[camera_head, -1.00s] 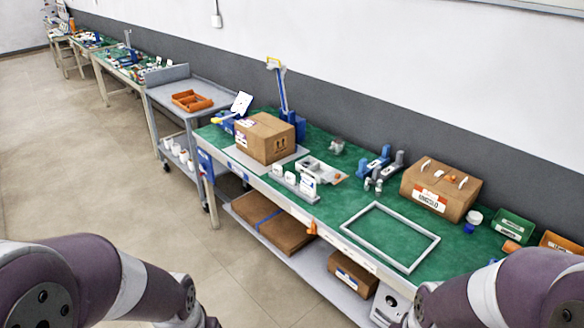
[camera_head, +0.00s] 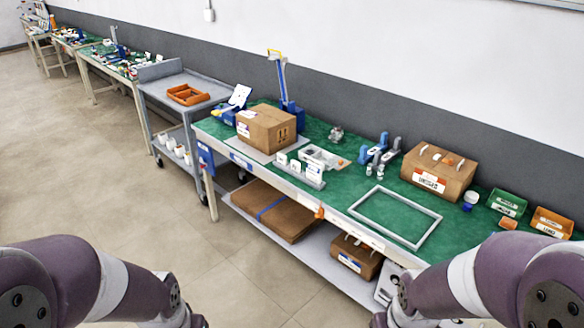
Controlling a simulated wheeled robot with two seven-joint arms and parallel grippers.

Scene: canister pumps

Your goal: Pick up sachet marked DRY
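I cannot make out a sachet marked DRY; the lettering on small things is too small to read. Small white pieces (camera_head: 295,164) stand in a grey holder (camera_head: 302,175) at the front of the green-topped bench (camera_head: 345,178). A green bin (camera_head: 507,203) and an orange bin (camera_head: 551,222), both with white labels, sit at the bench's right end; I cannot tell what they contain. My two arms come in at the lower left and lower right, in front of the bench. Both grippers are out of view below the picture.
A cardboard box (camera_head: 266,128) stands on the bench's left part, another carton (camera_head: 438,172) towards the back right. An empty grey frame (camera_head: 394,216) lies near the front edge. A grey trolley (camera_head: 183,112) with an orange tray (camera_head: 189,94) adjoins the bench. The floor at left is clear.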

